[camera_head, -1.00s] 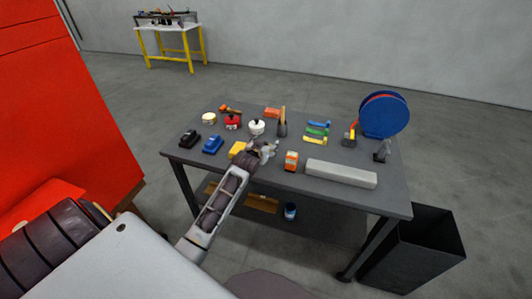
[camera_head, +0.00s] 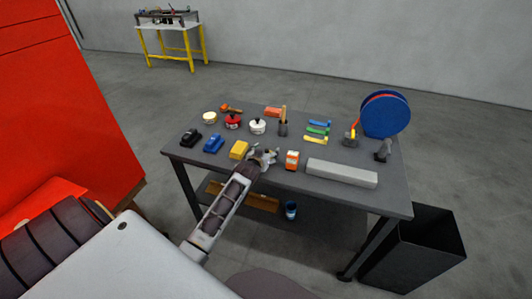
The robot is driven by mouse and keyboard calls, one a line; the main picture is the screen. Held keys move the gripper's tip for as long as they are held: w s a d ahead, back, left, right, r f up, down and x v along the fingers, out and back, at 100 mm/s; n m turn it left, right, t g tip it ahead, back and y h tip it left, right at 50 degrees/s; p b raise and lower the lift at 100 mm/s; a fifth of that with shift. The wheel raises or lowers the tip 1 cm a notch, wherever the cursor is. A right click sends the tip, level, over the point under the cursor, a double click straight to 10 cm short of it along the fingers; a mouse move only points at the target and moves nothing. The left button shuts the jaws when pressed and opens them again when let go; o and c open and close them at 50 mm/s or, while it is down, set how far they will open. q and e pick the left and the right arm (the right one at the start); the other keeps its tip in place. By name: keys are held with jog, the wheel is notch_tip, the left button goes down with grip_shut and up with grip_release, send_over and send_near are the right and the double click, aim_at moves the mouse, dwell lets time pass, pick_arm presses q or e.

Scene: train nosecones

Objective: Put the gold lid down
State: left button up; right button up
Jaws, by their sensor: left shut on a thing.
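My left gripper (camera_head: 264,154) is over the front middle of the grey table (camera_head: 235,182), just right of a yellow block (camera_head: 239,150) and left of an orange-and-white item (camera_head: 292,159). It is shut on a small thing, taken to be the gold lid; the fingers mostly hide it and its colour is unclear. I cannot tell whether it touches the tabletop. A round cream-gold pot (camera_head: 210,118) stands at the back left, beside a red one (camera_head: 233,121) and a white one (camera_head: 257,126). My right gripper is not in view.
Black (camera_head: 191,138) and blue (camera_head: 213,143) toy cars are at the left. A long grey bar (camera_head: 341,173) lies at the front right. A blue spool (camera_head: 386,114) stands at the back right. A black bin (camera_head: 419,251) is on the floor. Bare tabletop shows along the front-left edge.

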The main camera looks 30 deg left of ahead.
pick_arm(q)
jog(key=shift+f, duration=0.6)
dwell(0.3)
jog(key=o, duration=1)
jog(key=shift+r, duration=0.1)
jog(key=shift+r, duration=0.5)
jog(key=v, duration=1.2)
